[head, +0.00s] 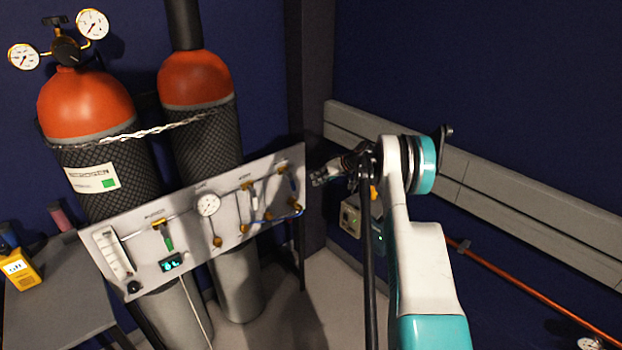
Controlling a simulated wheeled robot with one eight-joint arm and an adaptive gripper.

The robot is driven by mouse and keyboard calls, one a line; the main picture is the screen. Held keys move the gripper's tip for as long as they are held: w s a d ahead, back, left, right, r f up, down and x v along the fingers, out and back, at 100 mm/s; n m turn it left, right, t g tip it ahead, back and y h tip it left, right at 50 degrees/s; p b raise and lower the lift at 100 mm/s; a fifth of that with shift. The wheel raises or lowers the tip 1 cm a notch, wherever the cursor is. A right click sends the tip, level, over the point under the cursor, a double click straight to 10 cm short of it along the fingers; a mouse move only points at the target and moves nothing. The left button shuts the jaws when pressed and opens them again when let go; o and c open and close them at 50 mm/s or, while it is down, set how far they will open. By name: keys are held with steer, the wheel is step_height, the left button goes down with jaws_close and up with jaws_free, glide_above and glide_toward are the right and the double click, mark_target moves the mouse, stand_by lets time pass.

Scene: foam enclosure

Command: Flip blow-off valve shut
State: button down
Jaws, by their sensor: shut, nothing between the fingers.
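A grey valve panel (190,225) stands in front of two gas cylinders. It carries a valve with a green lever (168,241) pointing down at left, a valve with a pale lever (249,198) right of the middle, and another valve with a pale lever (292,183) near the right edge. The small labels are too blurred to tell which is the blow-off valve. My gripper (318,181) is shut and empty, just past the panel's right edge, pointing left towards the rightmost valve. It appears apart from the levers, though depth is hard to judge.
Two orange-topped cylinders (88,105) (195,80) stand behind the panel, held by a chain (150,132). A round gauge (208,205) and a lit display (171,263) sit on the panel. A yellow device (18,271) lies on the left table. A pale rail (480,190) runs along the right wall.

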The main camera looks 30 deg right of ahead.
steer(key=s+d+p, duration=0.1)
steer(key=s+d, duration=0.2)
steer(key=d, duration=0.2)
steer(key=shift+s+r, duration=0.4)
steer(key=shift+d, duration=0.1)
